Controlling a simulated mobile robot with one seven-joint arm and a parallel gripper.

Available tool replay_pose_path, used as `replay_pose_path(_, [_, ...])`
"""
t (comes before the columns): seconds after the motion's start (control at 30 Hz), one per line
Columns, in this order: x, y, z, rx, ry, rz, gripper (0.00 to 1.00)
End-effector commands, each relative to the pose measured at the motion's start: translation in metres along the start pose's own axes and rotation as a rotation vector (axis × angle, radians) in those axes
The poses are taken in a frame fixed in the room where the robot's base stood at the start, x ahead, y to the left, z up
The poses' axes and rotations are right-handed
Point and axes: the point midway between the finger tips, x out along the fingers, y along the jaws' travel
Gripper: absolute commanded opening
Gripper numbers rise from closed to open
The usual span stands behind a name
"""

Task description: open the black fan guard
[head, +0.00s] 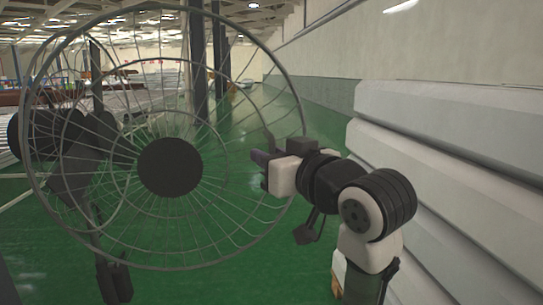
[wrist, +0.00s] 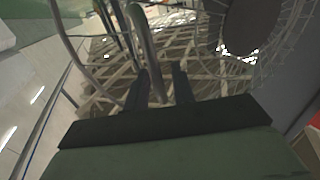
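The black fan guard (head: 170,167) is a large round wire cage with a dark central disc, filling the left half of the head view. Two large rings show, offset from each other; I cannot tell how far apart they stand. My gripper (head: 262,158) is at the right side of the guard, near its rim. In the wrist view the two dark fingers of my gripper (wrist: 161,82) are apart. A thick curved bar of the guard (wrist: 145,45) runs down toward the gap between them. Whether it touches either finger is unclear. The guard's disc shows at the upper right there.
A stack of pale, thick slabs (head: 455,150) stands close on the right of my arm. A dark fan body (head: 75,150) and its stand are behind the guard at left. Dark pillars (head: 198,60) rise behind. Green floor (head: 270,255) is clear between guard and slabs.

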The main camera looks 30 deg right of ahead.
Motion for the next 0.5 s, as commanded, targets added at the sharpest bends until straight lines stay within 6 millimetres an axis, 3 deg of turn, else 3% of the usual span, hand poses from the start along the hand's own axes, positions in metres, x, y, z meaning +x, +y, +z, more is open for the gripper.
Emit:
replay_pose_path(0.23, [-0.021,0.001,0.001,-0.001,0.002,0.003,0.25])
replay_pose_path(0.5, [-0.083,0.001,0.001,-0.002,0.003,0.004,0.25])
